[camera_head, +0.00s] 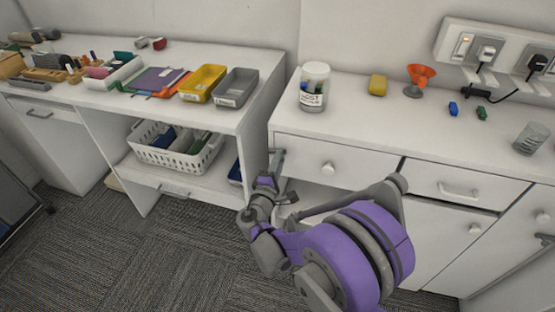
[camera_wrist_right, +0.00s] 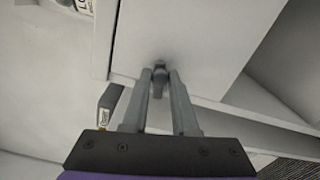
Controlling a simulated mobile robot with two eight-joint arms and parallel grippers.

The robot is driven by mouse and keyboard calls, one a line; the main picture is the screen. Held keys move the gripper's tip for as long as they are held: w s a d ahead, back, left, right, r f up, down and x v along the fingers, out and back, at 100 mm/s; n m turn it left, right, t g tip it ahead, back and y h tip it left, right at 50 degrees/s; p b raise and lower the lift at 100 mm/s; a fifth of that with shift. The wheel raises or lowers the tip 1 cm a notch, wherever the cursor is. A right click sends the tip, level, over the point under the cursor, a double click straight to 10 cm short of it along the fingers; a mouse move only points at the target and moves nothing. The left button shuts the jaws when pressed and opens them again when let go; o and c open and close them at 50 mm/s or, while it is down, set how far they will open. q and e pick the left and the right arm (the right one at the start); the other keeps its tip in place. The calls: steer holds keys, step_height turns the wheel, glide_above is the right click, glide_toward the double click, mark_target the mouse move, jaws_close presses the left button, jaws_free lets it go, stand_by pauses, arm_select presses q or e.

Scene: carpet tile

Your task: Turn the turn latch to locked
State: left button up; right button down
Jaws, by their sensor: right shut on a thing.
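The turn latch (camera_wrist_right: 160,71) is a small grey piece on a white cabinet panel, in the upper middle of the right wrist view. My right gripper (camera_wrist_right: 161,78) has its two fingers closed in on it, one on each side, and they partly cover it. Which way the latch is turned is hard to tell. In the head view my right gripper (camera_head: 276,165) is at the left front corner of the right cabinet, and the latch cannot be made out there. My left gripper is not in view.
The right cabinet has a drawer with a round knob (camera_head: 328,167) close to my right gripper. A white jar (camera_head: 313,88), yellow sponge (camera_head: 377,85) and orange funnel (camera_head: 419,79) stand on top. The left desk holds yellow (camera_head: 203,83) and grey bins (camera_head: 236,88); a white basket (camera_head: 175,148) sits below.

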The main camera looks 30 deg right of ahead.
steer(key=shift+f+m, duration=0.35)
steer(key=shift+m, duration=0.55)
steer(key=c, duration=0.7)
jaws_free()
steer(key=shift+s, duration=0.1)
steer(key=v, duration=1)
steer(key=shift+s+a, duration=0.2)
steer(key=shift+a, duration=0.1)
